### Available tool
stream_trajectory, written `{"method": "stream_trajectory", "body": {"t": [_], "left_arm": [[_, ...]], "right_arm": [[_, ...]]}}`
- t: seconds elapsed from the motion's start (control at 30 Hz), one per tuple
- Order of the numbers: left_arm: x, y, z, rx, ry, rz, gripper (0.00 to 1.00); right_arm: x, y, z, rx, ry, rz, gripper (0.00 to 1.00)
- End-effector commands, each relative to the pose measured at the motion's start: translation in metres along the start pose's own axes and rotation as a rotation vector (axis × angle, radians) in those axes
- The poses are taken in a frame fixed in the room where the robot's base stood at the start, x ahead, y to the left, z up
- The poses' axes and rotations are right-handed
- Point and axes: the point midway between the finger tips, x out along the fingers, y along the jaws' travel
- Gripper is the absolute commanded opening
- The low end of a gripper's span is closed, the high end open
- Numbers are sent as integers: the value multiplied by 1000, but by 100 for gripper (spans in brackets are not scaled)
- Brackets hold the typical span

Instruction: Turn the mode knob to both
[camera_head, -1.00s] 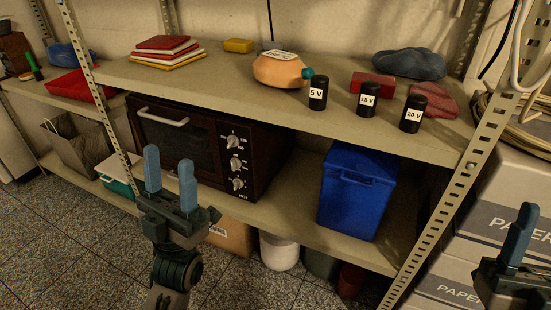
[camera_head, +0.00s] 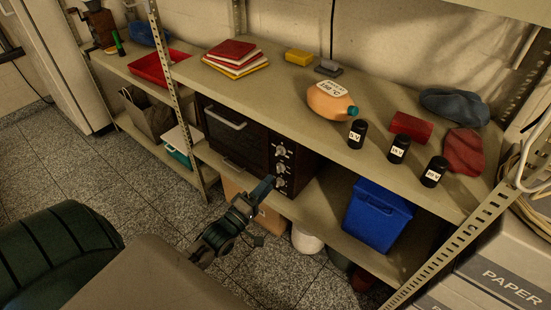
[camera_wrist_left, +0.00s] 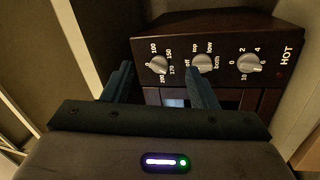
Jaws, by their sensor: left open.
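The dark toaster oven (camera_head: 228,146) stands on the lower shelf, with its knobs in a column on the right of its front. The mode knob (camera_head: 281,167) is the middle one. My left gripper (camera_head: 264,188) is in front of the lower knobs. In the left wrist view my left gripper (camera_wrist_left: 160,78) is open and empty; one fingertip is just below the mode knob in the picture. My right gripper is out of view.
In the left wrist view a temperature knob (camera_wrist_left: 158,64) and a timer knob (camera_wrist_left: 247,63) flank the mode knob. A blue bin (camera_head: 377,215) stands right of the oven. A shelf post (camera_head: 178,105) rises on the left. Black canisters and an orange jug (camera_head: 331,101) are on the shelf above.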

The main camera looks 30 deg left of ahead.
Motion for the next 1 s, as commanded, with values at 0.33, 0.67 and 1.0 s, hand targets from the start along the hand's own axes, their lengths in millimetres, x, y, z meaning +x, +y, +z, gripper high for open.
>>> {"method": "stream_trajectory", "body": {"t": [0.33,0.67,1.0], "left_arm": [[-28,-44,-28,-221,8,-214,53],[20,-57,-27,-223,10,-210,53],[66,-65,-26,-223,10,-212,53]], "right_arm": [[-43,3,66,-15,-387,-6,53],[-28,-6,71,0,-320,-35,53],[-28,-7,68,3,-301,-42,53]]}}
